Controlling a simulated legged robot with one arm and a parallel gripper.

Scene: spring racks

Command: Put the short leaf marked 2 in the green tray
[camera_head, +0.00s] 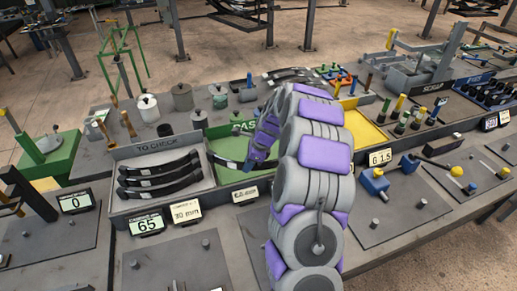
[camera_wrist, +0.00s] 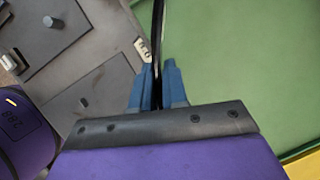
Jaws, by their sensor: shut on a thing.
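My gripper (camera_head: 248,166) is over the green tray (camera_head: 222,146) in the head view. In the wrist view its blue fingers (camera_wrist: 158,88) are shut on a dark, thin leaf (camera_wrist: 158,35), seen edge-on. The leaf (camera_head: 226,162) also shows in the head view as a dark curved strip at the green tray's left side. No mark 2 can be read on it. The tray's green floor (camera_wrist: 235,70) lies to the right of the leaf in the wrist view. I cannot tell whether the leaf touches the tray. My arm hides the tray's right part.
A grey tray labelled TO CHECK (camera_head: 165,148) holds several dark leaves, left of the green tray. A yellow tray (camera_head: 365,130) is to the right, behind my arm. Number displays (camera_head: 147,224) and label cards (camera_head: 186,211) stand along the front. Metal canisters (camera_head: 182,97) stand behind.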

